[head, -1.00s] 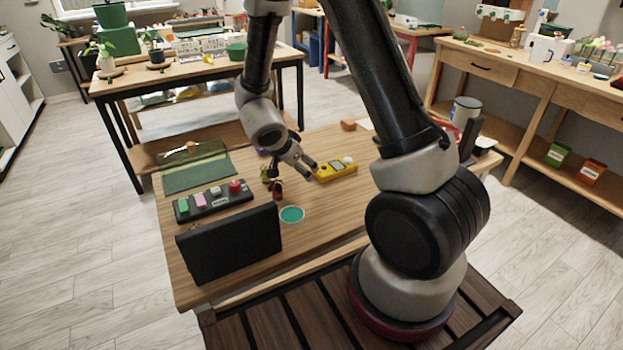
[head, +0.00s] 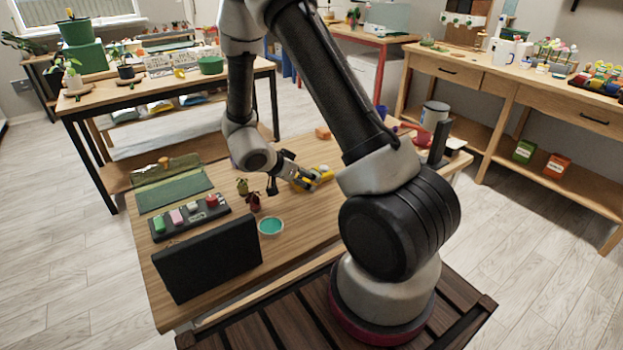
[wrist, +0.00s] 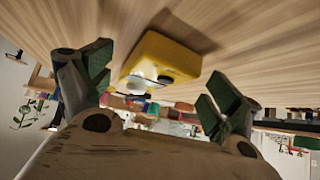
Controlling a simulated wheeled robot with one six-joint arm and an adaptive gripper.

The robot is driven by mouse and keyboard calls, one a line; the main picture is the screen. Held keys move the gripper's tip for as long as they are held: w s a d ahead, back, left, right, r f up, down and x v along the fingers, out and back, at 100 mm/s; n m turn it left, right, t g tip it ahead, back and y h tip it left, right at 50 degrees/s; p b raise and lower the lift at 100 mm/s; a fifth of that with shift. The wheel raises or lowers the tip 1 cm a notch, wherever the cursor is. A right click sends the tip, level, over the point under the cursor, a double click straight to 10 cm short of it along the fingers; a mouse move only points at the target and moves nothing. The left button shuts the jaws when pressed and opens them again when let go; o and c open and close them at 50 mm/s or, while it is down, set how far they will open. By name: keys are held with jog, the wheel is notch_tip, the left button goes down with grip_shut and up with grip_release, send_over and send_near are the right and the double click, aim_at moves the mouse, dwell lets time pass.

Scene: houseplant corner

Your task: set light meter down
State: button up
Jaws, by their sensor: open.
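The light meter is a yellow block with a pale round dome; it lies on the wooden table (head: 335,225). In the head view the light meter (head: 321,178) is partly covered by my gripper (head: 302,178). In the wrist view the light meter (wrist: 172,55) shows between the two spread fingers, on the wood surface. My gripper (wrist: 162,82) is open, with one finger on each side of the meter and a visible gap to each. I cannot tell whether any finger touches it.
Left of my gripper stand a small dark red pot (head: 253,203) and a teal-topped round dish (head: 271,227). A black upright panel (head: 208,258) and a tray (head: 190,219) of coloured blocks are farther left.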

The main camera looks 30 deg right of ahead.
jog(key=c, duration=1.4)
jog(key=shift+c, duration=0.5)
jog(key=shift+r, duration=0.15)
